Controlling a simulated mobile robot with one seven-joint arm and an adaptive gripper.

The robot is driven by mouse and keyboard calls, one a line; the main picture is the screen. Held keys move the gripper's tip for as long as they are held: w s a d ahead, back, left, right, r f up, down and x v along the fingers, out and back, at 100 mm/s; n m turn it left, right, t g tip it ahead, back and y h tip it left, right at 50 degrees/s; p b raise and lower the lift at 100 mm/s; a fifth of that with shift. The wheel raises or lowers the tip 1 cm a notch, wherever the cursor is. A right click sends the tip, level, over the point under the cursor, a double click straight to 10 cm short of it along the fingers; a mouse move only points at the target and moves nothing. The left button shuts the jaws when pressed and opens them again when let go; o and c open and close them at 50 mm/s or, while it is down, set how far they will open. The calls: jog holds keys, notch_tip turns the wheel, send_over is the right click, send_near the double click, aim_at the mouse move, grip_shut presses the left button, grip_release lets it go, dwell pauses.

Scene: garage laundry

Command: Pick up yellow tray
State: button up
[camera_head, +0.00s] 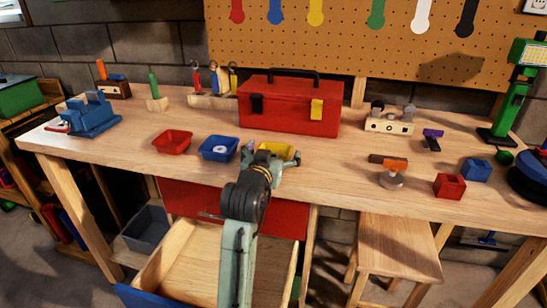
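The yellow tray (277,149) is on the wooden workbench, in front of the red toolbox and to the right of the blue tray. My arm comes up from the bottom of the picture and hides the near part of the yellow tray. My gripper (271,159) is right at the tray, with grey-green parts showing on its left and right sides. The fingertips are not clear, so I cannot tell whether they touch the tray or are closed on it.
A blue tray (219,148) with a small light item in it and a red tray (172,142) are to the left. The red toolbox (290,104) stands just behind. An open wooden drawer (184,257) is below the bench. Bench space right of the yellow tray is clear.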

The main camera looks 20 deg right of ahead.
jog(key=shift+c, duration=0.3)
jog(key=c, duration=1.2)
jog(key=shift+o, duration=0.2)
notch_tip(320, 180, up, 8)
jog(key=p, duration=0.6)
jog(key=shift+r, duration=0.25)
jog(key=shift+a+r, duration=0.15)
jog(key=shift+r, duration=0.55)
